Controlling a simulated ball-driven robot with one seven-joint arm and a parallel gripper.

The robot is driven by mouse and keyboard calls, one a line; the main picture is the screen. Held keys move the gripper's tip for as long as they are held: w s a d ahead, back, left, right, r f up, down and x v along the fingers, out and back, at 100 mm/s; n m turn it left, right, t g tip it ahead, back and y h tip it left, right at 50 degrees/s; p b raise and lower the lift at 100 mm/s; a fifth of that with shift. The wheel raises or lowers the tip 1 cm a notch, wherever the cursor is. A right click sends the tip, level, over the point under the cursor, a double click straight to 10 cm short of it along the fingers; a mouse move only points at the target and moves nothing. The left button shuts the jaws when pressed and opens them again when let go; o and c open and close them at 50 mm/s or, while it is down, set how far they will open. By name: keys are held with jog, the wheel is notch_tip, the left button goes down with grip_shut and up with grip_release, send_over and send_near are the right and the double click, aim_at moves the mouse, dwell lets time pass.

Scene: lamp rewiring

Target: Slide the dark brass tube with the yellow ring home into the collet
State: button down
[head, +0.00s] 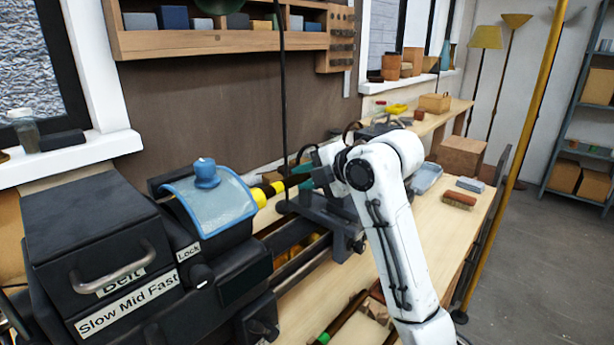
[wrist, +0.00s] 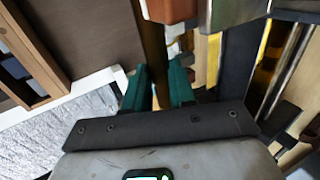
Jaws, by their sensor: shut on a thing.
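The dark brass tube (head: 293,181) lies roughly level at the lathe, with its yellow ring (head: 278,187) a little right of the spindle nose. A second yellow part (head: 259,197) shows at the spindle nose beside the blue-tinted guard (head: 212,205); the collet mouth itself is hard to make out. My gripper (head: 304,172) is right of the yellow ring, shut on the tube. In the wrist view, the teal fingers of my gripper (wrist: 158,88) stand on both sides of the dark tube (wrist: 153,50). The ring cannot be made out there.
A black cord (head: 282,90) hangs behind the tube. More tubes (head: 345,318) lie at the bench front. A brush (head: 459,201) lies at right. A gold pole (head: 528,130) stands right.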

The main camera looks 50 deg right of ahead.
aim_at(292, 182)
jog(key=shift+a, duration=1.55)
jog(key=c, duration=0.9)
grip_release()
jog(key=shift+o, duration=0.2)
jog(key=shift+s, duration=0.1)
jog(key=v, duration=1)
jog(key=shift+s+r+b, duration=0.2)
jog(key=shift+s+b, duration=0.1)
jog(key=shift+b, duration=0.05)
